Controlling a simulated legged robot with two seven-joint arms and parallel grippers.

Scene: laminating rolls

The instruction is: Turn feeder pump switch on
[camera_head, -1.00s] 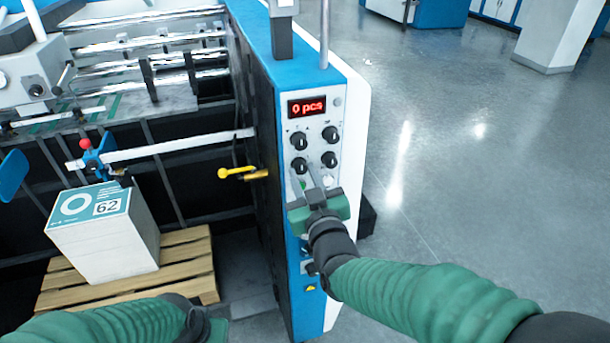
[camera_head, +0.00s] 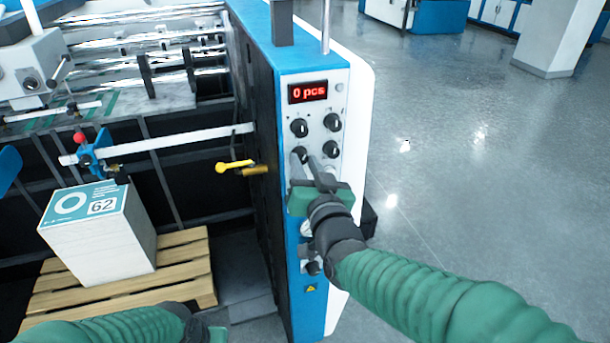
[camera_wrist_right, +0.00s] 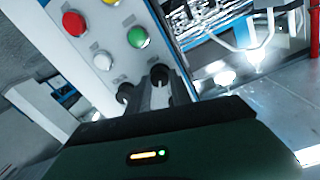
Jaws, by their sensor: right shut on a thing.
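The control panel (camera_head: 340,110) on the blue and white machine end carries several black rotary knobs below a red display reading "0 pcs". The labels are too small to tell which is the feeder pump switch. My right gripper (camera_head: 306,163) reaches the lower left knob (camera_head: 299,154) and is shut on it, partly hiding it. In the right wrist view, the fingers (camera_wrist_right: 160,90) sit around a dark knob (camera_wrist_right: 160,74), with another knob (camera_wrist_right: 125,91) to the left. My left gripper (camera_head: 217,335) only just shows at the bottom edge; its fingers are hidden.
Red (camera_wrist_right: 75,23), yellow (camera_wrist_right: 111,2), green (camera_wrist_right: 138,37) and white (camera_wrist_right: 103,60) buttons lie close to the knobs. A yellow-handled lever (camera_head: 236,166) sticks out left of the panel. A box stack marked 62 (camera_head: 100,240) stands on a wooden pallet (camera_head: 185,265). Floor at right is open.

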